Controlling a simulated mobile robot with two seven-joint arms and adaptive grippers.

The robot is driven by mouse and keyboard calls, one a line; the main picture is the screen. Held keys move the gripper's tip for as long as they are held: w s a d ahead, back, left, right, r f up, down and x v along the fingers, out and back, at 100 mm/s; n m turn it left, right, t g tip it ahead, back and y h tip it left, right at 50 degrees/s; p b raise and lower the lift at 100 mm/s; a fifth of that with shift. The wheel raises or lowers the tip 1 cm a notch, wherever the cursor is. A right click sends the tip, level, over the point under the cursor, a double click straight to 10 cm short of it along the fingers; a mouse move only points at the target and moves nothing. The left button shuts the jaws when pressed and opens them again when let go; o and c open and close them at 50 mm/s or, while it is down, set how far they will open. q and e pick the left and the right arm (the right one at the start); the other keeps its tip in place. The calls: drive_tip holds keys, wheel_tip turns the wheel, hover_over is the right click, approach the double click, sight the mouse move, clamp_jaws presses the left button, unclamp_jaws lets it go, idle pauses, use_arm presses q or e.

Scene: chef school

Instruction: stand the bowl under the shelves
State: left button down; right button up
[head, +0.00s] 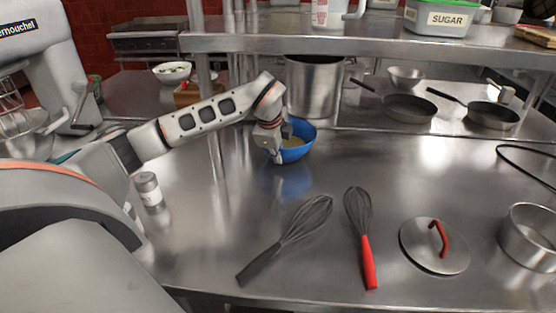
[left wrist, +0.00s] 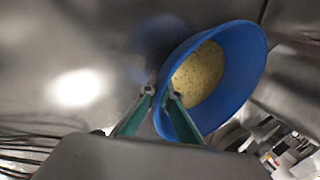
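The blue bowl (head: 297,154) holds a pale yellow speckled food. It is just in front of the large steel pot, near the front of the shelf. Its reflection shows on the steel below, and it looks slightly raised off the counter. My left gripper (head: 277,153) is at the bowl's left near side. In the left wrist view, the gripper's green fingers (left wrist: 161,96) pinch the rim of the bowl (left wrist: 245,62), one inside and one outside. The steel shelves (head: 370,44) run across the back above the counter. My right gripper is not in view.
The steel pot (head: 314,88), two frying pans (head: 408,108) and a small metal bowl (head: 406,77) stand under the shelf. A shaker (head: 149,190), two whisks (head: 366,240), a lid (head: 420,245) and a saucepan (head: 530,238) are nearer.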

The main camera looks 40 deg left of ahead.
use_arm(q)
drive_tip(key=shift+f, duration=0.7)
drive_tip(key=c, duration=2.3)
unclamp_jaws()
drive_tip(key=shift+f, duration=0.15)
drive_tip(key=shift+a+r, duration=0.1)
drive_tip(key=shift+r, duration=0.1)
